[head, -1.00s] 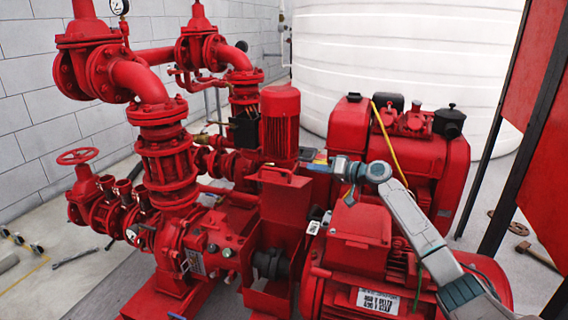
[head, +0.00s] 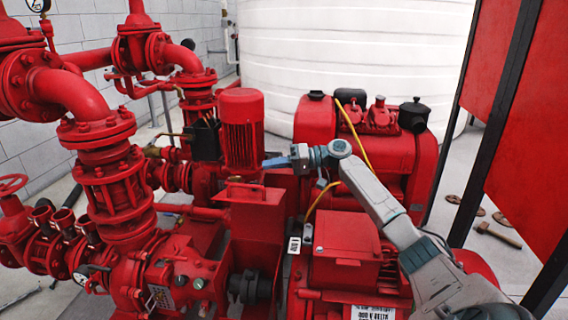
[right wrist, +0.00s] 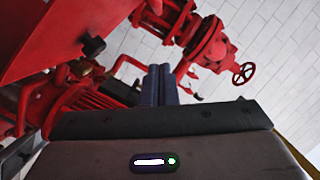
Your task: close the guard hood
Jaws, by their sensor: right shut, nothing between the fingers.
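The guard hood (head: 256,222) is a red sheet-metal box with a small handle on its top edge. It stands raised between the pump and the motor in the head view. The dark shaft coupling (head: 250,287) shows uncovered below it. My right gripper (head: 272,162) reaches in from the right, a little above and behind the hood's top edge. Its blue fingers are together and empty; they also show closed in the right wrist view (right wrist: 158,85). I cannot tell whether they touch the hood. My left gripper is not in view.
The red pump body and pipes (head: 110,190) stand to the left. A red upright motor (head: 241,130) is just behind my fingers. The large red motor (head: 345,240) lies under my right forearm. A yellow cable (head: 355,140) hangs behind my wrist.

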